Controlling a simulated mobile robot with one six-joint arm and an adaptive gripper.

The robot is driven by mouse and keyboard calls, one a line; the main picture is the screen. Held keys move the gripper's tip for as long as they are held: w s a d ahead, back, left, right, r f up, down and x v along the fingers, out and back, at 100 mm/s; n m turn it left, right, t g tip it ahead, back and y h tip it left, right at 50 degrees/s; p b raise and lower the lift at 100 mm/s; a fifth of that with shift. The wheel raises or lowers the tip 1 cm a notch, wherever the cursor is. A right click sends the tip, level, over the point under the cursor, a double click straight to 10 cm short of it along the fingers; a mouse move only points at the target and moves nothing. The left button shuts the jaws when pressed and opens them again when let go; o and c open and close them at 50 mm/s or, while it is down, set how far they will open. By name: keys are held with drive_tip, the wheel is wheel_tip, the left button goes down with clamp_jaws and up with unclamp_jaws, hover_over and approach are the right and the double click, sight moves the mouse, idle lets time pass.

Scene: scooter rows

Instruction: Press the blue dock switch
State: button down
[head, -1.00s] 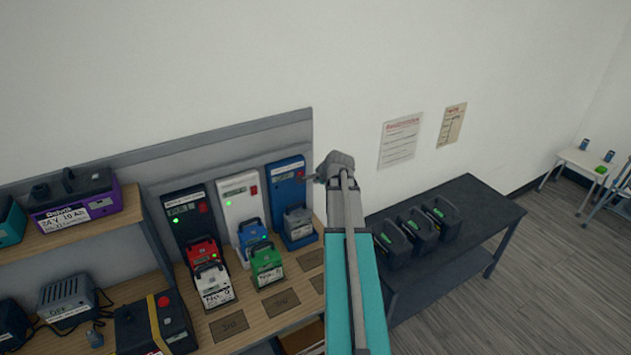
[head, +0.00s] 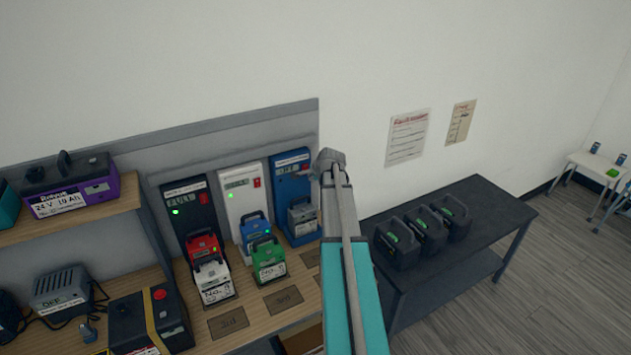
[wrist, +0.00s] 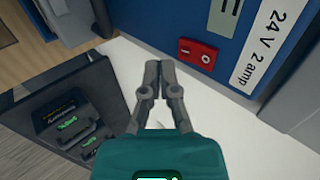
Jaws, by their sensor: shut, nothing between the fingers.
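The blue dock (head: 291,182) stands upright at the right end of a row of three docks against the wall panel. Its red switch (wrist: 197,52), marked I and O, shows large in the wrist view beside a "24 V 2 amp" label. In the head view the switch (head: 306,168) is a small red patch. My gripper (wrist: 158,68) is shut and empty, its fingertips left of and slightly below the switch in the wrist view. Contact is not visible.
Black (head: 186,207) and white (head: 240,188) docks stand to the left, with red, white, blue and green batteries before them. A grey battery (head: 303,216) sits at the blue dock's foot. A dark table (head: 490,205) with three black batteries stands to the right.

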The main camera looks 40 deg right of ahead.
sight(305, 169)
drive_tip(key=shift+w+d+f, duration=0.1)
drive_tip(key=shift+w+d, duration=0.05)
drive_tip(key=shift+w, duration=0.45)
drive_tip(key=shift+w+d+f, duration=0.1)
drive_tip(key=shift+w+d, duration=0.05)
drive_tip(key=shift+w, duration=0.45)
drive_tip(key=shift+a, duration=0.1)
